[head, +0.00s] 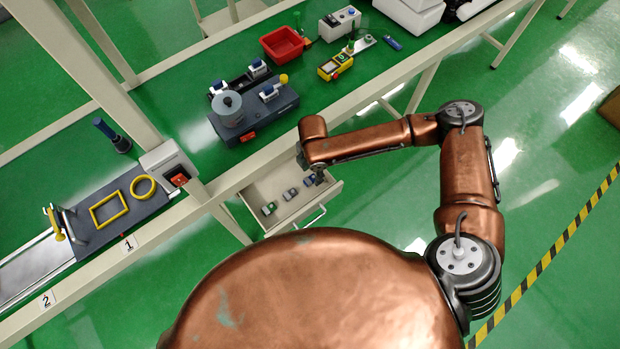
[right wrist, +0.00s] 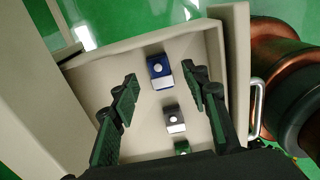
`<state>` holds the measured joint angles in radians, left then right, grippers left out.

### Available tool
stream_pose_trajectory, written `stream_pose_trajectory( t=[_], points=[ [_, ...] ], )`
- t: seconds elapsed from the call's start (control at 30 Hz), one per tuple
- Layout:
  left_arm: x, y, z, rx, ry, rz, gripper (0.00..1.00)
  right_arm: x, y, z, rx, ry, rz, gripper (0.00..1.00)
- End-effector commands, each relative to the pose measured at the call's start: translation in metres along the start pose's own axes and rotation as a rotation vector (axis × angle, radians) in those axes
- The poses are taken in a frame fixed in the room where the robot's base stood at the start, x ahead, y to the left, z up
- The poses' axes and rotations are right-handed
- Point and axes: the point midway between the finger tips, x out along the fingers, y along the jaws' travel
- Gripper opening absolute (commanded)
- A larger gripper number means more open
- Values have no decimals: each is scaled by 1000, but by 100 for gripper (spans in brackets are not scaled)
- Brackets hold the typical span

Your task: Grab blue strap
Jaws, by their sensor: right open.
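The blue strap (right wrist: 159,68) is a small blue block with a white end, lying in the open drawer (right wrist: 90,58). In the right wrist view it sits between and beyond my open right gripper (right wrist: 160,88), with neither finger visibly touching it. In the head view the blue strap (head: 309,181) shows at the right end of a row in the drawer (head: 284,186), partly hidden by my right gripper (head: 318,176). My left gripper does not show in either view.
A grey strap (right wrist: 172,116) and a green strap (right wrist: 182,148) lie in line in the same drawer. The drawer has a metal handle (right wrist: 257,98). The green workbench above holds a grey machine (head: 255,112) and a red bin (head: 284,44).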

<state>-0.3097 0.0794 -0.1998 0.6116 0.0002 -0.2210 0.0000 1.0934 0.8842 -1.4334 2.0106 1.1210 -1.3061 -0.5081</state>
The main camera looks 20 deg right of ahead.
Motion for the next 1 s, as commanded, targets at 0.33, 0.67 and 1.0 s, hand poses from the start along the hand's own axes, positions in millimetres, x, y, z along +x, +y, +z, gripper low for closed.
stream_pose_trajectory(
  t=[0.33, 0.67, 1.0],
  points=[
    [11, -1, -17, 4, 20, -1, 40, 32, 2, -3, -4, 0, -1, 42],
    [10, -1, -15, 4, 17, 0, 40, 32, 2, -3, -5, 0, -1, 26],
    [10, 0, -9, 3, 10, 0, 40, 31, 2, -3, -5, 0, -1, 5]
  ],
)
